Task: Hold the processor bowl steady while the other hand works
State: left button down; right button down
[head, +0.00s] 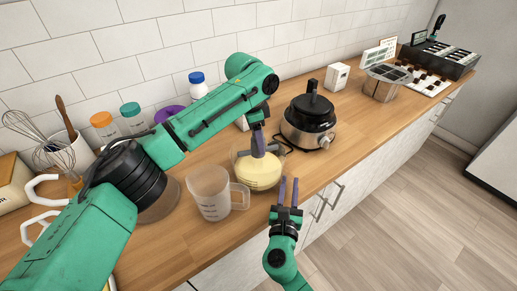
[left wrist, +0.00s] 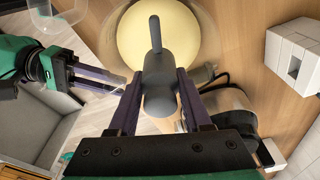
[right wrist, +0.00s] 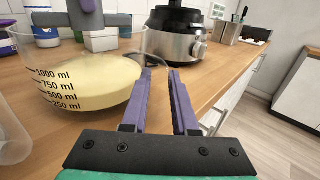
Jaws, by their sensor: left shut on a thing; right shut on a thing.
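The clear processor bowl (head: 237,162) stands on the wooden counter with pale yellow contents; its volume marks show in the right wrist view (right wrist: 60,90). My left gripper (head: 258,148) is above the bowl, shut on a grey tool (left wrist: 157,75) with a thick stem. The tool is over or in the yellow contents; its lower end is hard to make out. My right gripper (head: 289,190) is at the bowl's near right side, its fingers (right wrist: 160,75) around a clear part at the bowl's edge. That part is hard to see; I cannot tell rim from handle.
A clear measuring jug (head: 209,198) stands close left of the bowl. The black and steel processor base (head: 309,125) stands behind right, with a cord near the bowl. Bottles, whisks and a mug crowd the left back. The counter's front edge is near my right gripper.

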dwell(0.3)
jog(key=c, duration=0.6)
grip_release()
